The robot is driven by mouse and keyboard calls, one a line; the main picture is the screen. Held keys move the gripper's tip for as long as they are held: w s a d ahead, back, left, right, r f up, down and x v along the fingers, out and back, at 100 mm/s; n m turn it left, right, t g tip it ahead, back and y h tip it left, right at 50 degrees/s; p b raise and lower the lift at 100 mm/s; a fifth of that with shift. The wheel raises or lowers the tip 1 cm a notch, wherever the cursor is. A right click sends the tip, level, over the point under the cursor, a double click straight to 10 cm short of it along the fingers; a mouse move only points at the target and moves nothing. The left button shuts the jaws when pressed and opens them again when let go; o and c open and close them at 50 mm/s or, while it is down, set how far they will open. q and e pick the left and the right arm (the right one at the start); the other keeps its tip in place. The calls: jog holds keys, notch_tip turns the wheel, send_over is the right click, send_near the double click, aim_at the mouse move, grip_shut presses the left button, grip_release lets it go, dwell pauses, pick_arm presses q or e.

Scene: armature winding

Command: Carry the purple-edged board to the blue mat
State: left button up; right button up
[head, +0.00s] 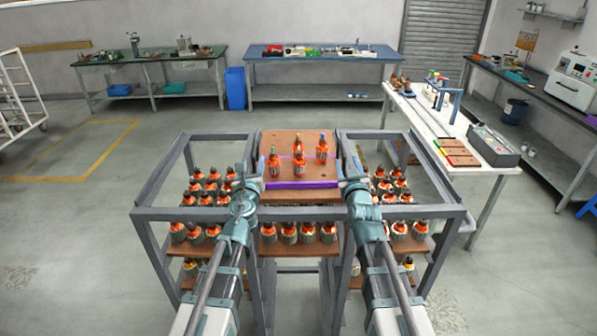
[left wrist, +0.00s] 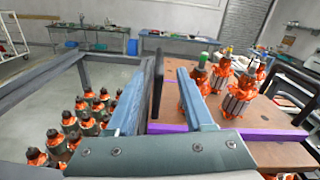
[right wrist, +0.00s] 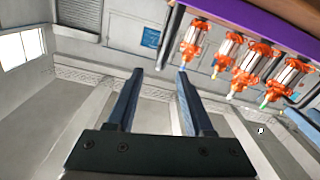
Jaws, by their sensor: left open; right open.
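The purple-edged board (head: 290,184) is brown, lies at the top middle of the grey rack and carries several orange armatures (head: 322,150). My left gripper (head: 252,172) is open at the board's left end. In the left wrist view, a dark upright plate (left wrist: 157,85) shows between its fingers, and the board's purple edge (left wrist: 265,134) passes behind the right finger. My right gripper (head: 347,182) is open at the board's right end. The right wrist view is upside down, with the board (right wrist: 240,14) at upper right, outside the fingers. I cannot pick out a blue mat for certain.
The grey rack (head: 300,211) has posts and rails around both arms. Lower shelves hold more armatures (head: 205,185). A blue-topped bench (head: 280,54) stands at the back.

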aim_at(254, 146)
pick_arm(q)
jog(key=w, duration=0.9)
jog(key=shift+a, duration=0.2)
pick_arm(e)
jog(key=w, duration=0.9)
jog(key=shift+a, duration=0.15)
pick_arm(q)
grip_shut()
pick_arm(e)
grip_shut()
pick_arm(q)
jog(key=shift+w+a, duration=0.1)
